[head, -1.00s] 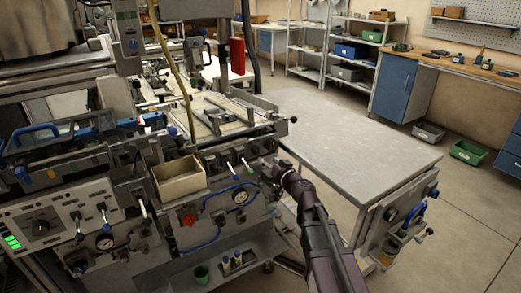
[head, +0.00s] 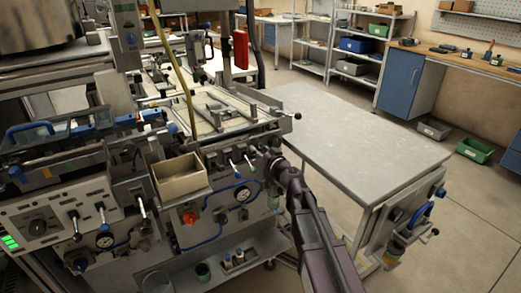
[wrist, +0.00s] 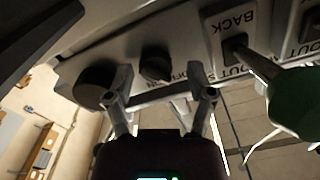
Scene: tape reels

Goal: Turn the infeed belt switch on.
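The wrist view shows an upside-down pale panel with a small black rotary knob (wrist: 155,65) and a larger black knob (wrist: 95,86). The lettering under the small knob is partly hidden, so I cannot read its name or surely tell its setting. My gripper (wrist: 162,88) is open, its two fingers spread below the small knob, with no visible grip on it. The left finger overlaps the large knob in the picture. In the head view my gripper (head: 272,163) is at the right end of the machine's front, where the switch itself is hard to make out.
A lever with a dark green handle (wrist: 297,103) juts out close to the right finger, beside a plate marked BACK (wrist: 234,22). In the head view, a cream bin (head: 180,177) sits left of the arm and a grey table (head: 360,135) stands right.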

